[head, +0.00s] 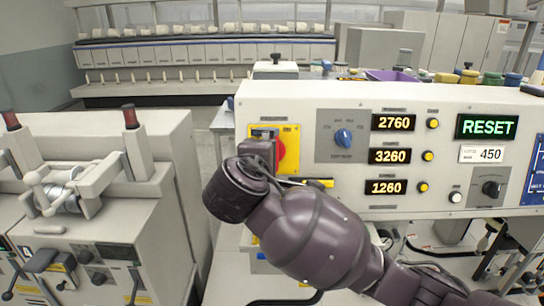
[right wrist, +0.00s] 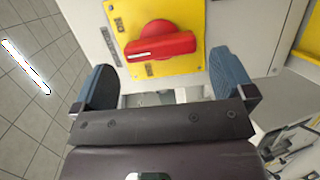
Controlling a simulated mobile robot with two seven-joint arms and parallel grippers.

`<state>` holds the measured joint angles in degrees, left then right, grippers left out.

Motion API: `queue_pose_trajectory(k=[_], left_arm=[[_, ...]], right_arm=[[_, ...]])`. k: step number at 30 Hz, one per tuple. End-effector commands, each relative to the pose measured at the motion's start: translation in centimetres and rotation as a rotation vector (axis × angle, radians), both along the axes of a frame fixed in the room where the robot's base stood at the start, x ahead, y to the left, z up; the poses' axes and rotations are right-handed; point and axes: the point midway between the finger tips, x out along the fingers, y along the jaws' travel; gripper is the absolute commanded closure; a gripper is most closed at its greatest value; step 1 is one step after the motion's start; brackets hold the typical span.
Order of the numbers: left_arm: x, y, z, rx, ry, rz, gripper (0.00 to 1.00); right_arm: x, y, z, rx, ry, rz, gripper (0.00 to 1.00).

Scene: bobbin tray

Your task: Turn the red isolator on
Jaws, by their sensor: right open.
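The red isolator (right wrist: 160,45) is a rotary handle on a round red base, fixed to a yellow plate (right wrist: 190,15). In the right wrist view its bar lies nearly level across the picture. In the head view the isolator (head: 281,153) is partly hidden behind my right arm, on the left end of the panel. My right gripper (right wrist: 165,80) is open and empty. Its two blue-grey fingers stand apart on either side of the handle in the right wrist view, and no contact shows. My left gripper is not in view.
The cream panel (head: 400,205) also bears a blue knob (head: 343,138), lit number displays, yellow buttons, a RESET display (head: 487,127) and a black knob (head: 491,188). A winding machine (head: 110,150) stands at the left, with a floor gap between. Bobbins line the far wall.

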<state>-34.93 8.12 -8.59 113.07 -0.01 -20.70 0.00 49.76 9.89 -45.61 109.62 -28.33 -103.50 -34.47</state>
Motion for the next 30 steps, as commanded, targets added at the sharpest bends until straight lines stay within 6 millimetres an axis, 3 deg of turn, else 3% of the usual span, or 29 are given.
queue_pose_trajectory(k=[6,12,26,30], left_arm=[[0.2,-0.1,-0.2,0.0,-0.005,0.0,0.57],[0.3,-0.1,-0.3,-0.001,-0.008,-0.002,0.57],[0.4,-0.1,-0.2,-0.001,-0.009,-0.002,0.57],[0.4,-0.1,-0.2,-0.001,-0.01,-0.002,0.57]], right_arm=[[-3.8,1.0,0.9,0.003,-0.001,0.003,0.0],[-5.9,1.6,1.5,0.001,0.0,0.002,0.0],[-6.4,1.6,1.5,0.003,0.002,-0.001,0.0],[-6.3,0.7,0.2,0.043,0.04,-0.006,0.0]])
